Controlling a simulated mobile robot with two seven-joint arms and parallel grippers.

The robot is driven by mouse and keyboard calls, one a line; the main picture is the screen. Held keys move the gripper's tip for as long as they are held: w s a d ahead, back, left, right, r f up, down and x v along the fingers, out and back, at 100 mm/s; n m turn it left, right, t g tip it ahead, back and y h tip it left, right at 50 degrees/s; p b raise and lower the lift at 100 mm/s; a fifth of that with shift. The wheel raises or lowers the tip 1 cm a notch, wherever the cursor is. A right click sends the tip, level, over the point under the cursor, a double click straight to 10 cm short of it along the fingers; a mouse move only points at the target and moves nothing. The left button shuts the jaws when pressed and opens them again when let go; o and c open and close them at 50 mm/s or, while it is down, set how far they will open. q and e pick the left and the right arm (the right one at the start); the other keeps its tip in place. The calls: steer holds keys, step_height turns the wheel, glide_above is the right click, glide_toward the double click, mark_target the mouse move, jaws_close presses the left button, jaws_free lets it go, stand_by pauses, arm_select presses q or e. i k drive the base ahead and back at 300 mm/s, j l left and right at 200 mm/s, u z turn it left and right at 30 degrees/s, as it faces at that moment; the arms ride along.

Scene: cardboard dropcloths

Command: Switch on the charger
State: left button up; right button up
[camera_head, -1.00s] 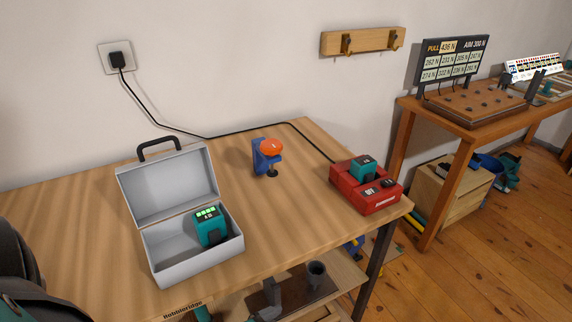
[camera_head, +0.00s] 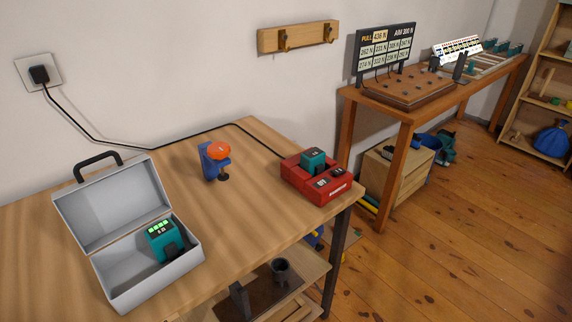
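The red charger (camera_head: 316,183) sits near the right end of the wooden workbench. A teal battery (camera_head: 313,160) is seated on top of it. Its front carries a small dark label that seems to read OFF (camera_head: 321,183) and a dark knob or switch (camera_head: 338,171); the exact switch position is too small to tell. A black cable (camera_head: 190,141) runs from the charger along the bench's back to a plug (camera_head: 39,74) in the wall socket. Neither of my grippers is in view.
An open grey metal box (camera_head: 113,203) at the left holds another teal battery (camera_head: 161,241) with green lit bars. A blue clamp-like tool with an orange top (camera_head: 217,150) stands mid-bench. The bench surface (camera_head: 255,215) before the charger is clear. A second table (camera_head: 420,112) stands at the right.

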mark_target(337, 172)
steer(key=u, duration=1.25)
steer(key=l, duration=0.7)
steer(key=i+l, duration=0.15)
steer(key=l, duration=1.2)
steer(key=i, duration=0.05)
